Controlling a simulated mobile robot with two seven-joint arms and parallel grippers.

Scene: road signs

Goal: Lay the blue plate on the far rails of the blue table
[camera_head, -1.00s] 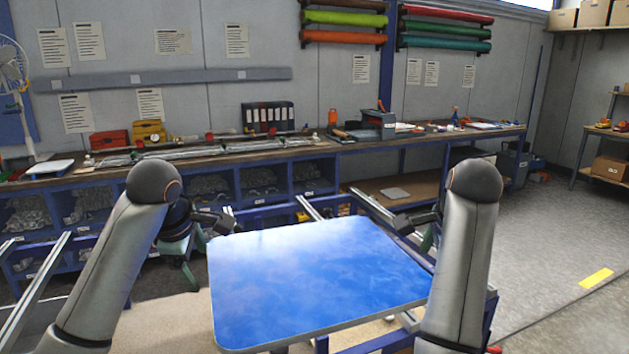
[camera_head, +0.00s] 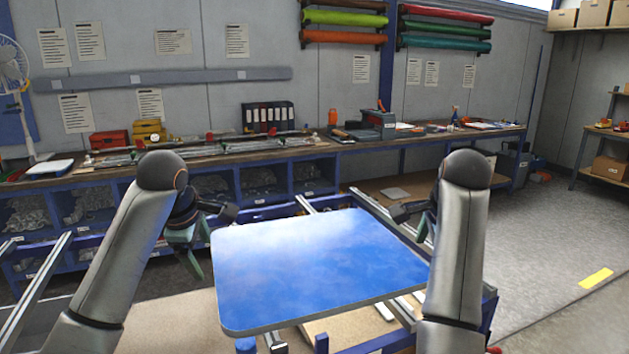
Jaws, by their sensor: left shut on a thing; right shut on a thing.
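The blue plate (camera_head: 318,268) is a large rounded sheet with a pale edge, held roughly level in the middle of the view. My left gripper (camera_head: 207,246) is shut on its left side. My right gripper (camera_head: 428,240) is shut on its right side; its fingertips are mostly hidden behind my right arm. The blue table (camera_head: 488,312) stands under and beyond the plate, with bare metal rails (camera_head: 375,208) showing past the plate's far edge. The plate appears to be above the rails, and it hides much of the table.
A long workbench (camera_head: 235,160) with shelves of bagged goods runs along the back wall. A fan (camera_head: 14,65) stands at the far left. Separate metal rails (camera_head: 40,272) lie at the left. The floor at the right (camera_head: 560,230) is clear.

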